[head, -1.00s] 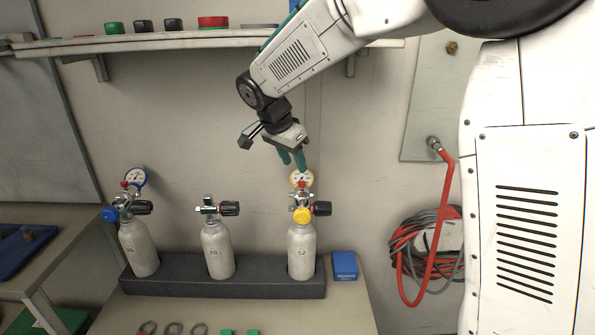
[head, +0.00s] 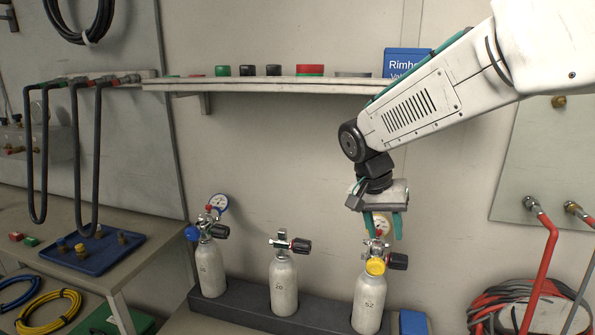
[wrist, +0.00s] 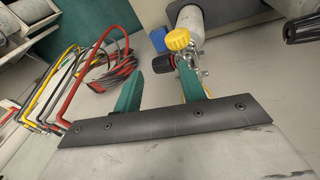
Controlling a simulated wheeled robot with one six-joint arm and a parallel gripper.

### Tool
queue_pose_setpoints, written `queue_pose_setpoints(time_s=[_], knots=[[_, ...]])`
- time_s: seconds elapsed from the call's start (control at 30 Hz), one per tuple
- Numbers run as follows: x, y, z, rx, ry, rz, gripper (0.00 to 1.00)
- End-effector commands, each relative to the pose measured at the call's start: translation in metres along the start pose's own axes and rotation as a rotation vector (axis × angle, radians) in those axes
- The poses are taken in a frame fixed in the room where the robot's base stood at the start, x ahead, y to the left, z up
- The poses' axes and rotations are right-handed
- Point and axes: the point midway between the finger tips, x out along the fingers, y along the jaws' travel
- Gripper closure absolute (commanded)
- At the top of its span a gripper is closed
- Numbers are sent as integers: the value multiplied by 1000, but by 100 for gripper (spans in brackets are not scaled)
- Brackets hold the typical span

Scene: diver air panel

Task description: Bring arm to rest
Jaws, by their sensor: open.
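My gripper (head: 380,222) is open in the head view, its green fingers pointing down just above the right cylinder (head: 368,303), marked 52. That cylinder has a yellow-capped regulator and a gauge with a yellow rim (head: 378,226), which is partly hidden behind the fingers. In the wrist view the two green fingers (wrist: 160,88) are spread apart with nothing between them. The yellow knob (wrist: 178,40) shows beyond the right finger. I cannot tell whether that finger touches the valve.
A middle cylinder (head: 284,285) and a left cylinder (head: 210,270) with a blue gauge stand in the dark rack (head: 240,300). A shelf (head: 280,85) with several caps is behind my arm. Red hoses (head: 540,275) hang from the right wall panel (head: 545,160). A blue tray (head: 75,262) lies on the left bench.

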Motion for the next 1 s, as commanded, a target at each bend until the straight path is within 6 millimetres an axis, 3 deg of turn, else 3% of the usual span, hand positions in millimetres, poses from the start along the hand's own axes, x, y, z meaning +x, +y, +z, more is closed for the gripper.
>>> queue_pose_setpoints(time_s=[0.03, 0.3, 0.6, 0.77, 1.0], knots=[[-3, 18, 16, -69, -23, -10, 59], [-10, 108, 106, -420, -108, -119, 59], [-3, 177, 198, -564, -79, -262, 59], [-2, 194, 218, -508, -30, -293, 59], [-9, 204, 217, -472, 17, -301, 59]])
